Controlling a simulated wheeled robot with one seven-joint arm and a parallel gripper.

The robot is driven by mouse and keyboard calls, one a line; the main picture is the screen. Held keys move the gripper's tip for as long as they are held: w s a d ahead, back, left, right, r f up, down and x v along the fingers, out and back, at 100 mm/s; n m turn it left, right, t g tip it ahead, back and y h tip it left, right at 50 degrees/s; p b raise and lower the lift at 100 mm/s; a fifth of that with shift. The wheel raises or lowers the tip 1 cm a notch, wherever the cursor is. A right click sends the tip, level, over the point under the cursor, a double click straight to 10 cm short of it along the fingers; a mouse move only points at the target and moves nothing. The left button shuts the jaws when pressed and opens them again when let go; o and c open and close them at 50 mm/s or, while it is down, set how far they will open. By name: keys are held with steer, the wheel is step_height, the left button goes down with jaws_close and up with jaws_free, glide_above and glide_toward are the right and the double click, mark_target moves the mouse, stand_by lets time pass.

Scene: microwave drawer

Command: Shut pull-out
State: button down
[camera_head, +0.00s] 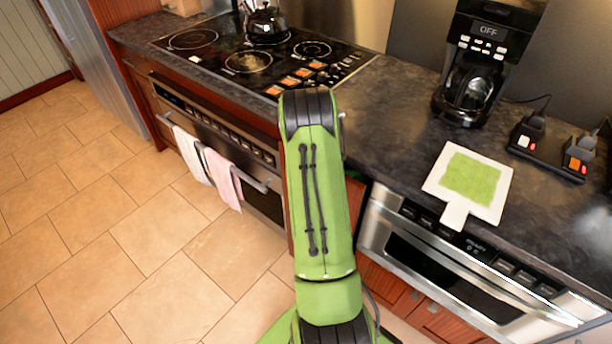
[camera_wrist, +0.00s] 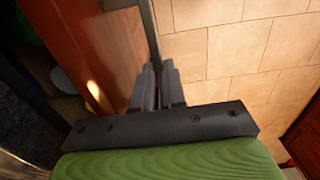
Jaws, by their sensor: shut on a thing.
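The pull-out's reddish wood front (camera_wrist: 112,45) fills the upper left of the wrist view. A thin metal bar handle (camera_wrist: 149,28) runs along it. My gripper (camera_wrist: 157,72) has its two dark fingers close together on this handle. Left of the front, a dark gap shows parts of stored items, so the pull-out looks at least partly open. In the head view, a strip of reddish wood (camera_head: 355,203) shows beside my green arm, between the oven and the microwave drawer. My arm hides the gripper and most of the pull-out there.
The microwave drawer (camera_head: 440,262) is right of my arm, under a white-and-green board (camera_head: 468,184) whose handle overhangs the counter edge. The oven (camera_head: 240,150) with hanging towels (camera_head: 222,178) is left. Tiled floor (camera_head: 190,235) is clear.

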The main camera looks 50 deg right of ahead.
stand_by(0.3)
steer(key=c, duration=1.2)
jaws_free()
step_height(320, 180, up, 16)
steer(key=p, duration=0.3)
steer(key=shift+f, duration=0.1)
